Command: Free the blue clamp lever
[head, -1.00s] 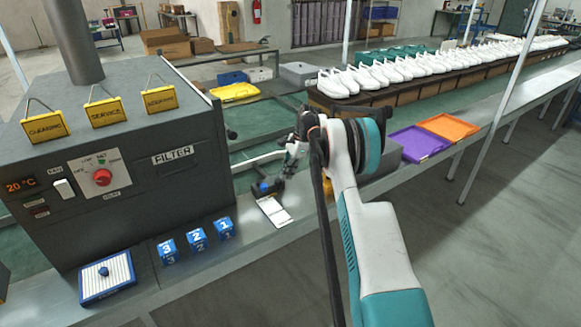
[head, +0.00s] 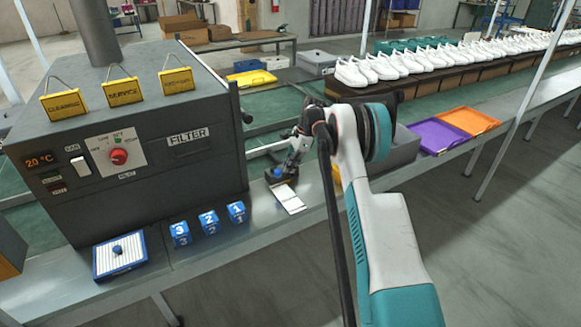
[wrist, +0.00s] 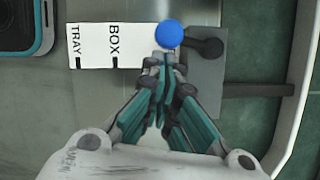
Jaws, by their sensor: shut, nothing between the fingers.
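The blue clamp lever shows as a round blue knob (wrist: 169,33) in the wrist view, with a dark arm (wrist: 207,46) beside it on the right. In the head view the small blue knob (head: 278,172) sits on a dark clamp base on the bench, beside a white card. My gripper (wrist: 166,60) is shut and empty, its fingertips just below the knob in the picture. I cannot tell whether they touch it. In the head view my gripper (head: 291,168) is low over the clamp, and its fingertips are hard to make out.
The white card (wrist: 115,45) reads BOX and TRAY. A grey machine (head: 140,150) with a red knob stands at the left. Blue numbered blocks (head: 209,222) and a blue-rimmed tray (head: 97,272) lie on the bench. Purple (head: 437,138) and orange (head: 469,121) trays lie at the right.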

